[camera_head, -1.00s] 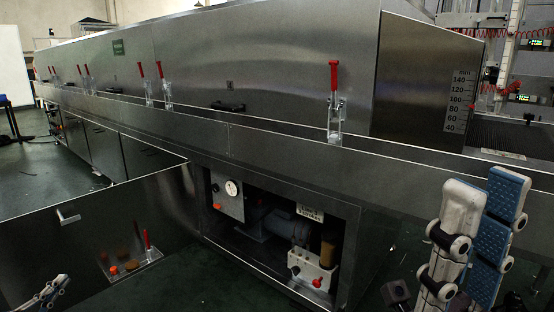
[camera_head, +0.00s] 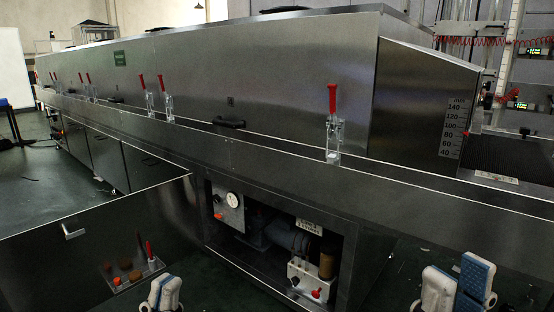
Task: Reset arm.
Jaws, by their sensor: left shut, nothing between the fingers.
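My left gripper (camera_head: 163,281) is at the bottom edge of the head view, in front of the open lower front of the steel dryer (camera_head: 270,80). Its white fingers are together with nothing between them. My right gripper (camera_head: 458,270) is at the bottom right, apart from the dryer. One finger shows its white back and the other its blue pad, with a gap between them and nothing held. Both wrists are cut off by the lower edge of the picture.
Red-handled clamps (camera_head: 333,100) stand along the dryer's ledge. A lowered steel panel (camera_head: 100,222) at the left carries a red-handled latch (camera_head: 149,250). An open bay with a gauge (camera_head: 233,200) and a pump lies in the middle. Dark green floor shows at the far left.

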